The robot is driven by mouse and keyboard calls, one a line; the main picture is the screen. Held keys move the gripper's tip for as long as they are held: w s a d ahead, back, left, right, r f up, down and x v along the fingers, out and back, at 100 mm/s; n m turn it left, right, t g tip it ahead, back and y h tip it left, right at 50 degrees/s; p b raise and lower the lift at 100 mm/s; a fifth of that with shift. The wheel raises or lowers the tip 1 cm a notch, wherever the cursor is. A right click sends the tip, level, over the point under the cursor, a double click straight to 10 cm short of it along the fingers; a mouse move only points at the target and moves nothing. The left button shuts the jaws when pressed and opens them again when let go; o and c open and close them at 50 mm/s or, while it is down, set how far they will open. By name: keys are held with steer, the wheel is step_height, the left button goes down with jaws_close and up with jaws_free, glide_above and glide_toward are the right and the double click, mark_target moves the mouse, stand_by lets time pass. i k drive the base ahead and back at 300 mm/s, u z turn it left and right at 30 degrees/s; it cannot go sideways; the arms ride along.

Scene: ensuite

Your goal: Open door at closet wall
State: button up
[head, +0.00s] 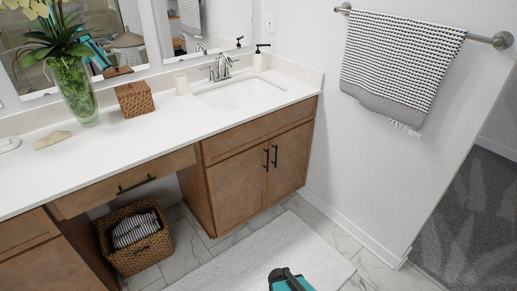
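No closet wall door can be made out in the head view. At the right, past the end of the white wall, a doorway opening shows dark grey carpet (465,225) beyond; no door leaf is visible in it. A small teal and black part of my own arm shows at the bottom edge, over the bath mat. I cannot make out my gripper or its fingers.
A wooden vanity (228,190) with a white counter (150,140) runs along the left. A woven basket (135,236) stands under it. A white mat (262,255) lies on the marble floor. A striped towel (400,65) hangs on a wall bar (480,38).

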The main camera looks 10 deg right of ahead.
mark_target(290, 150)
steer(key=u, duration=0.5)
steer(key=i, duration=1.1)
steer(key=u, duration=0.35)
